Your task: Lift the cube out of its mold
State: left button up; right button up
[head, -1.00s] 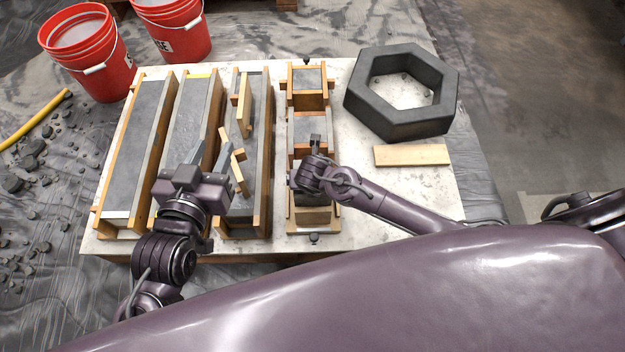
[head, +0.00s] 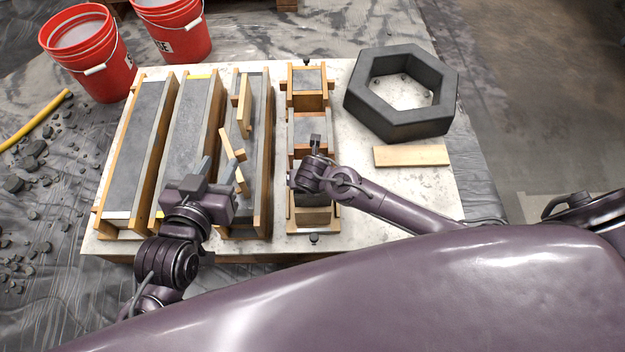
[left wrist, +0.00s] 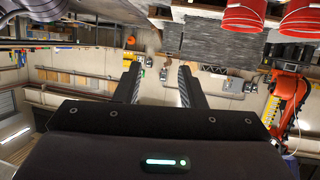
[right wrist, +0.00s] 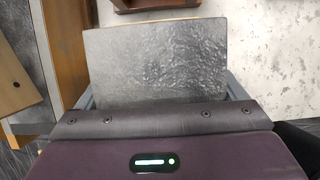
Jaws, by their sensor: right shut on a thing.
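The cube is a grey block with a rough, shiny top, filling the middle of the right wrist view (right wrist: 155,62). My right gripper (head: 312,180) has a finger on each of its two sides and is shut on it. In the head view the cube (head: 312,199) shows as a dark block under my right gripper, mostly hidden. It is at the near end of the wooden mold (head: 312,216); I cannot tell how high it is above the mold floor. My left gripper (head: 216,168) is open and empty, also in the left wrist view (left wrist: 158,88).
Two more grey blocks sit in the mold's middle (head: 310,128) and far (head: 307,78) compartments. Long filled beam molds (head: 140,150) stand left, with loose wooden pieces on one. A dark hexagonal ring (head: 402,120) and a wooden board (head: 412,155) lie right. The table front right is clear.

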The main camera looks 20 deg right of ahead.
jog(key=shift+w+r, duration=0.2)
jog(key=shift+r, duration=0.25)
jog(key=shift+r+p, duration=0.55)
jog(key=shift+p, duration=0.25)
jog(key=shift+r+p, duration=0.5)
jog(key=shift+p, duration=0.05)
pick_arm(q)
jog(key=s+a+f+g+y, duration=0.3)
jog(key=s+a+f+g, duration=0.1)
jog(key=s+f+g, duration=0.4)
jog(key=shift+s+f+p, duration=0.4)
jog(key=shift+s+f, duration=0.65)
jog(key=shift+f, duration=0.55)
pick_arm(e)
jog(key=shift+r, duration=0.35)
dwell(0.9)
pick_arm(q)
jog(key=shift+s+a, duration=0.1)
jog(key=shift+s+f, duration=0.1)
pick_arm(e)
jog(key=shift+s, duration=0.1)
